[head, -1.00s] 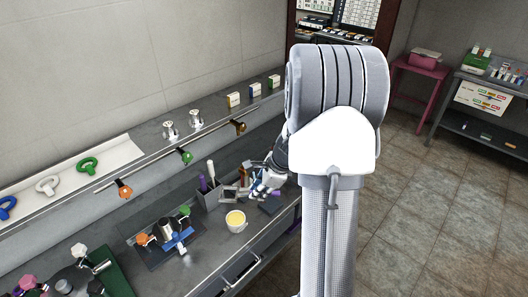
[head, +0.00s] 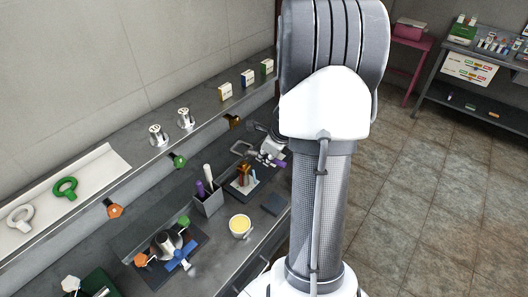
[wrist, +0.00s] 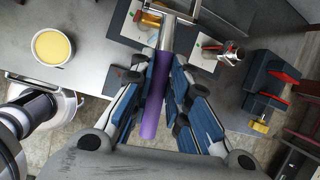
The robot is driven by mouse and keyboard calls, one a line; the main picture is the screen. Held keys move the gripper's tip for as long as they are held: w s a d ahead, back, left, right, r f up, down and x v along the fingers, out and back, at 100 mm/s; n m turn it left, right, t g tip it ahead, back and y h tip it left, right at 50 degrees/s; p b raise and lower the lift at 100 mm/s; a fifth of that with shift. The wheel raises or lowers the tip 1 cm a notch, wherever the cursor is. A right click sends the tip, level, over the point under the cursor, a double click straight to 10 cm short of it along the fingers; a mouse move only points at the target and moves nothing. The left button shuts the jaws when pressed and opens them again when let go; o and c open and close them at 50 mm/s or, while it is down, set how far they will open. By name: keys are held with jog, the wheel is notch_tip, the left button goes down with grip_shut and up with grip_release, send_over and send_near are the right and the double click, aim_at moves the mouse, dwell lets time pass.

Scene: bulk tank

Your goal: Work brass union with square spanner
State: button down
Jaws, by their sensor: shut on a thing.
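A spanner with a purple handle (wrist: 157,95) and a silver shaft is held in my gripper (wrist: 163,85), whose blue-padded fingers are closed on the handle. Its shaft points to the top of the wrist view, toward a small brass piece (wrist: 150,19) at a pale plate on a dark mat; whether they touch I cannot tell. In the head view my gripper (head: 266,150) is above the back right of the bench, with the purple handle (head: 279,163) showing beside it. A brown-orange fitting (head: 244,170), likely the brass union, stands on its plate just left of the gripper.
A yellow-filled cup (head: 240,226) stands at the bench front. A grey holder (head: 208,202) with purple and white handles is left of the fitting. A valve fixture (head: 166,245) with coloured knobs is at the left. A ledge (head: 150,160) runs behind.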

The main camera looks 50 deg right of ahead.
jog(key=shift+s, duration=0.1)
jog(key=shift+f+b, duration=0.3)
jog(key=shift+b, duration=0.1)
notch_tip(320, 180, down, 9)
jog(key=b, duration=0.8)
jog(key=shift+f, duration=0.2)
dwell(0.6)
jog(key=shift+d, duration=0.1)
dwell(0.3)
